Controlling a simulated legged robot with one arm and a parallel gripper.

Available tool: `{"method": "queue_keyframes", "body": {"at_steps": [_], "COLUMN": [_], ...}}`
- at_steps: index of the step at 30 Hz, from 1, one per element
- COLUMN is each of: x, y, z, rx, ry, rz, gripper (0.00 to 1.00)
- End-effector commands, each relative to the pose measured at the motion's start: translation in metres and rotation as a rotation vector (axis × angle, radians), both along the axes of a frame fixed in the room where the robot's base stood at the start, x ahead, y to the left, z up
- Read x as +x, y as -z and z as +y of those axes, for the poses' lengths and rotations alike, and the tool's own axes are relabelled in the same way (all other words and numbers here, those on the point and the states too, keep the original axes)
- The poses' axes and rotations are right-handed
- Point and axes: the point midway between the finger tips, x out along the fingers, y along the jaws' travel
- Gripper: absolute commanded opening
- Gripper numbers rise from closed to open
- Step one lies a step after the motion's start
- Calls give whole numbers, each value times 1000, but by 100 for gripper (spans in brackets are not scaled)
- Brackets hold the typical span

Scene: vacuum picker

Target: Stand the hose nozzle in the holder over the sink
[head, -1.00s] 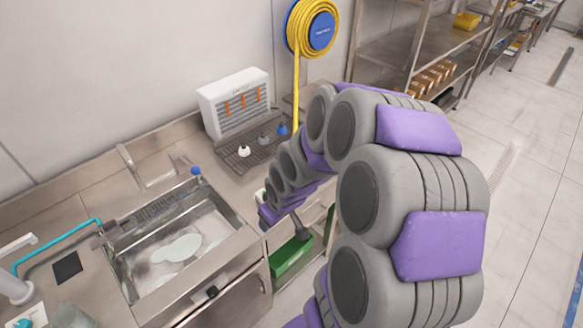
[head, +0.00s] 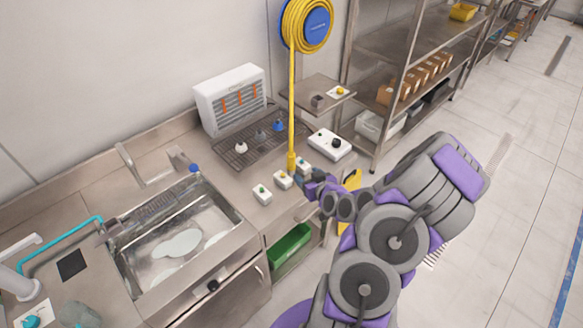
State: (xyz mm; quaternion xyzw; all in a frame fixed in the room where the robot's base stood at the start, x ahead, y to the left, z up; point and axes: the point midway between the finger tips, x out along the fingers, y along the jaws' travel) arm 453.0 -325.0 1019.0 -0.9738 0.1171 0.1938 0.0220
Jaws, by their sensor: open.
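A yellow hose (head: 292,100) hangs from a blue wall reel, its thicker yellow end (head: 291,163) low over the counter. A teal hose (head: 60,240) runs to a grey piece (head: 110,230) at the left rim of the sink (head: 235,222). I cannot tell which hose end is the nozzle, and no holder stands out clearly. A dark slotted strip (head: 155,205) lies along the sink's back. My gripper (head: 301,176) is open at the counter's right part, close to the yellow hose end and small white boxes. Its fingers are too small to see well, and contact is unclear.
White boxes with knobs (head: 262,194) stand on the counter right of the sink. A wire rack (head: 245,145) with small cups sits before a white panel (head: 230,98). A green bin (head: 290,250) is below. Metal shelves (head: 385,45) stand at right; the floor beyond is clear.

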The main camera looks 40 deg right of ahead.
Motion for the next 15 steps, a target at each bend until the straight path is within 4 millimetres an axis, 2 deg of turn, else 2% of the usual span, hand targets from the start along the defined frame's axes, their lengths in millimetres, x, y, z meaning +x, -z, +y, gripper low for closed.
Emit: {"method": "queue_keyframes", "body": {"at_steps": [5, 15], "x": [7, 19], "y": [9, 13], "z": [-4, -5], "rx": [-6, 1], "ry": [2, -1], "rz": [2, -2], "gripper": [64, 64]}}
